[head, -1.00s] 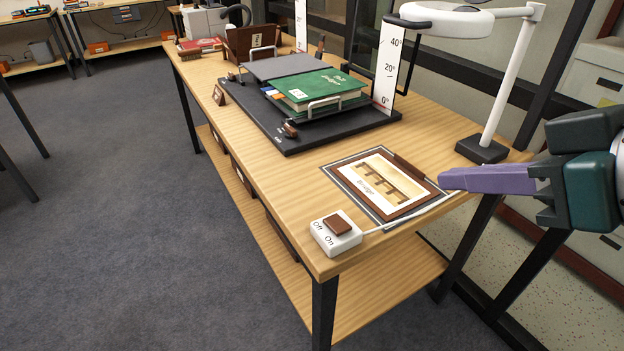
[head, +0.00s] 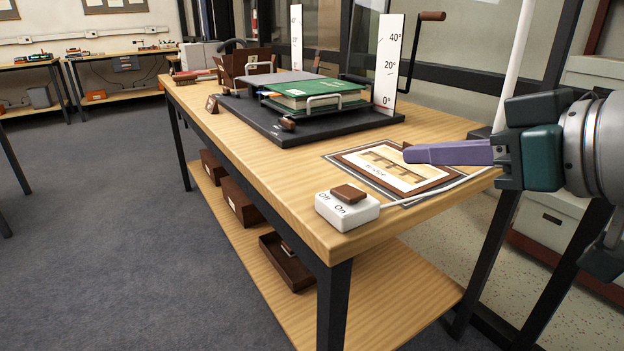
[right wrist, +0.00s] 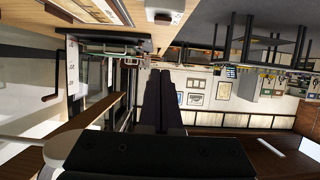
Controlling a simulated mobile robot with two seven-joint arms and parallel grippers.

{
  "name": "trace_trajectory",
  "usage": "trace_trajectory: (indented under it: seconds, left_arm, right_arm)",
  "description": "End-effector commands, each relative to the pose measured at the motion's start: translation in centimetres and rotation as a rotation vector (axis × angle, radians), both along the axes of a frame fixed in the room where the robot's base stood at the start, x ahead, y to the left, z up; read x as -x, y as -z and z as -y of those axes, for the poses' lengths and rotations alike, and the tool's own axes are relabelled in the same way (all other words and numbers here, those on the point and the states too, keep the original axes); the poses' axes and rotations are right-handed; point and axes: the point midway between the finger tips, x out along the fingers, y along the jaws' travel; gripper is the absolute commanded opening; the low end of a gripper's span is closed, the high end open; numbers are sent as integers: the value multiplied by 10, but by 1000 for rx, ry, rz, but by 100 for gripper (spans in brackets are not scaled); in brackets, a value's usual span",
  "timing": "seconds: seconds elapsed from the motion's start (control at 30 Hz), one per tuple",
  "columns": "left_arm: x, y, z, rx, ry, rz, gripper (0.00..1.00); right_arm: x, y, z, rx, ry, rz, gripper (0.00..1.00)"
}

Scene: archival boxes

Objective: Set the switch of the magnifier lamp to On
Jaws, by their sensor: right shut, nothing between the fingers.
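I cannot tell clearly which way the rocker is tilted. A white cable runs from it to the right, towards the magnifier lamp's white post (head: 515,65); the lamp's head is outside the head view. My right gripper (head: 406,154) is shut and empty, pointing left above the framed bridge picture, apart from the switch, to its upper right. The box also shows at the top of the right wrist view (right wrist: 164,8). My left gripper is not in view.
The bridge picture (head: 385,168) lies flat behind the switch. Further back, a black stand (head: 270,127) holds a green book (head: 310,92) beside an angle scale (head: 389,65). Wooden boxes (head: 240,203) stand on the lower shelf. The tabletop left of the switch is clear.

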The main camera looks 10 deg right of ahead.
Motion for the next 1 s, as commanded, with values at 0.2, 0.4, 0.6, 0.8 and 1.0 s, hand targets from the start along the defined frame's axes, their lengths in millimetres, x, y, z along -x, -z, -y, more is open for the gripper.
trace_trajectory:
  seconds: [0.2, 0.4, 0.6, 0.8, 1.0]
  left_arm:
    - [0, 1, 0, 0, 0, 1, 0]
    - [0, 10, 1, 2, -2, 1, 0]
    - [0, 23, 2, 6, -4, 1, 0]
    - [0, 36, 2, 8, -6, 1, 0]
    - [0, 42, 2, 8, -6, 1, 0]
  right_arm:
    - [-3, 2, -1, -1, 0, -1, 0]
    - [-27, 13, -10, -3, 1, 1, 0]
    - [-65, 31, -24, -3, 1, 0, 0]
    - [-86, 54, -32, 2, -1, -6, 0]
    - [-82, 74, -30, 1, 0, -3, 0]
